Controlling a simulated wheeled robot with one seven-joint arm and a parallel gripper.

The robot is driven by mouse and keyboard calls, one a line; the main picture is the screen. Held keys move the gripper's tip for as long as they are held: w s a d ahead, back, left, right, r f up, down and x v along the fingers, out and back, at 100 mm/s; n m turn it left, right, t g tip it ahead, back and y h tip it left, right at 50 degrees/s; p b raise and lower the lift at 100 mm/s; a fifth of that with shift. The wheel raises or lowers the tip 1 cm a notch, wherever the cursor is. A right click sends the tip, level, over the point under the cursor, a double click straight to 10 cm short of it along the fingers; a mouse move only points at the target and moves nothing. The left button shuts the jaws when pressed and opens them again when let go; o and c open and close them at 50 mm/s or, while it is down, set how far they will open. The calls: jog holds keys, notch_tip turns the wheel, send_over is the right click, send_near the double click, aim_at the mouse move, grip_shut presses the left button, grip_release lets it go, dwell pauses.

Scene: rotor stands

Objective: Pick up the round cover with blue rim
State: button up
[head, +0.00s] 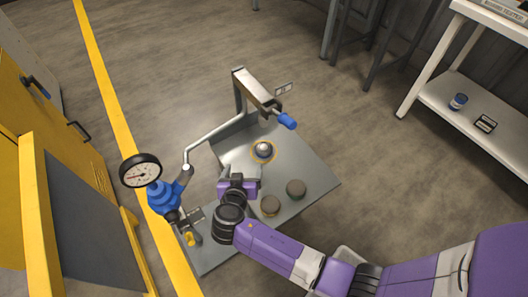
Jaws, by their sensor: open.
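I cannot make out a round cover with a clearly blue rim. Three small round pieces stand on the grey bench top: a domed grey one (263,149) in a yellow-orange ring near the middle, a grey-topped one with a tan side (270,205) near the front, and a dark grey-topped one (296,188) to its right. My gripper (243,176) is over the bench, left of these pieces. It is open, apart from the tan-sided piece; its fingertips are hard to see and I see nothing held.
A dial gauge (140,170) on a blue fitting (164,198) stands at the bench's left. A metal frame with a blue handle (287,120) rises at the back. A white shelf (455,112) at right holds a blue can (458,101) and a dark box (485,123). Yellow cabinets stand left.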

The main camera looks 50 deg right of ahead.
aim_at(262, 151)
jog(key=d+m+h, duration=0.1)
jog(key=s+d+r+m+g+h, duration=0.1)
jog(key=d+m+g, duration=0.1)
jog(key=shift+s+r+m+h, duration=0.15)
jog(key=shift+s+m+h, duration=0.15)
jog(key=shift+h, duration=0.1)
jog(key=shift+d, duration=0.3)
jog(key=x, duration=0.7)
jog(key=shift+d+r+b, duration=0.15)
jog(key=shift+d+b, duration=0.1)
jog(key=shift+b, duration=0.1)
jog(key=shift+c, duration=0.4)
jog(key=c, duration=1.7)
